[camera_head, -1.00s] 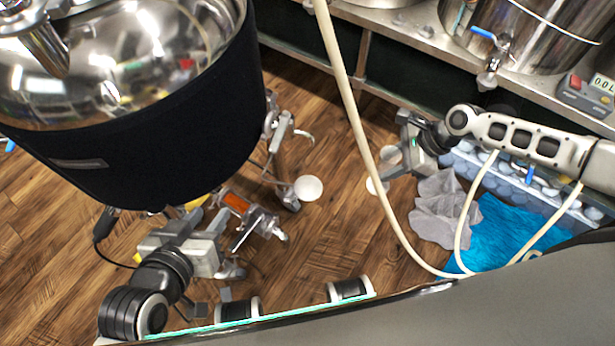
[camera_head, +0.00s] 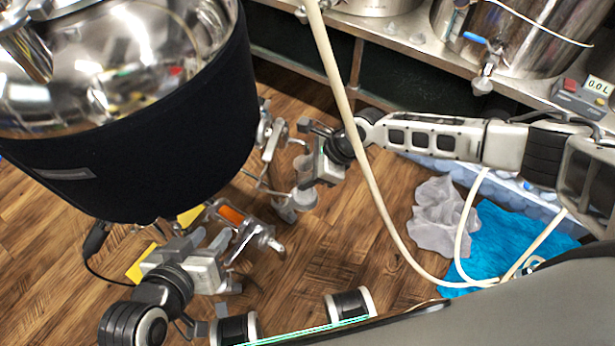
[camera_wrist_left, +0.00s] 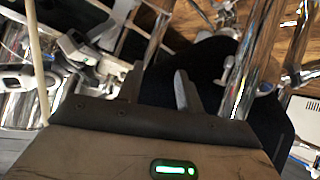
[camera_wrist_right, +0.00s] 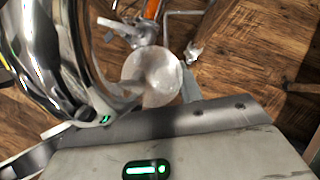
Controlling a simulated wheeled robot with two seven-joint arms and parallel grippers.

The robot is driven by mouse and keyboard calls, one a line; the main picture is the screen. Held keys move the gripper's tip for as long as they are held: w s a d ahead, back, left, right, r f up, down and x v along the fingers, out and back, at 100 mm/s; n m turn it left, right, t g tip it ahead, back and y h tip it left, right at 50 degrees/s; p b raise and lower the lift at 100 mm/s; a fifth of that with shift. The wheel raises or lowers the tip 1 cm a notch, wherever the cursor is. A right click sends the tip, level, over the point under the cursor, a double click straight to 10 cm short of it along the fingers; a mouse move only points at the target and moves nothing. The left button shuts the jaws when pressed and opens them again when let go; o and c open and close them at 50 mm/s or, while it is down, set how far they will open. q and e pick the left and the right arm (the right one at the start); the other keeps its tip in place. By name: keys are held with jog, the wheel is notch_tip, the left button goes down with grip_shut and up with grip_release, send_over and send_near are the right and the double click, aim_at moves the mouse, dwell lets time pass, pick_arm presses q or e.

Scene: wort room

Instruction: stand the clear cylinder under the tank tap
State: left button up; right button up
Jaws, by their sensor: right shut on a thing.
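My right gripper (camera_head: 308,160) is shut on the clear cylinder (camera_head: 302,168), a small see-through vessel with a wide round foot, upright or nearly so. In the right wrist view the cylinder (camera_wrist_right: 163,72) is seen from above, beside the shiny tank wall. The tank (camera_head: 140,150) is a big steel vessel in a black jacket at the left. Its tap (camera_head: 274,138) is at its right side, just left of the cylinder. I cannot tell whether the foot touches anything below. My left gripper (camera_head: 209,243) is open and empty below the tank; its parted fingers show in the left wrist view (camera_wrist_left: 160,88).
An orange-marked metal fitting (camera_head: 232,216) is near my left gripper. A pale hose (camera_head: 345,100) hangs across the middle. A grey cloth (camera_head: 440,215) and blue cloth (camera_head: 510,240) lie at the right. A steel bench (camera_head: 400,45) with pots runs behind.

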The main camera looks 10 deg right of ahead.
jog(key=shift+f, duration=0.85)
jog(key=o, duration=1)
pick_arm(q)
jog(key=shift+w+d+f, duration=0.15)
jog(key=shift+d+f, duration=0.05)
jog(key=shift+f, duration=0.3)
jog(key=shift+w+d+f, duration=0.1)
jog(key=shift+d+f, duration=0.05)
jog(key=shift+f, duration=0.35)
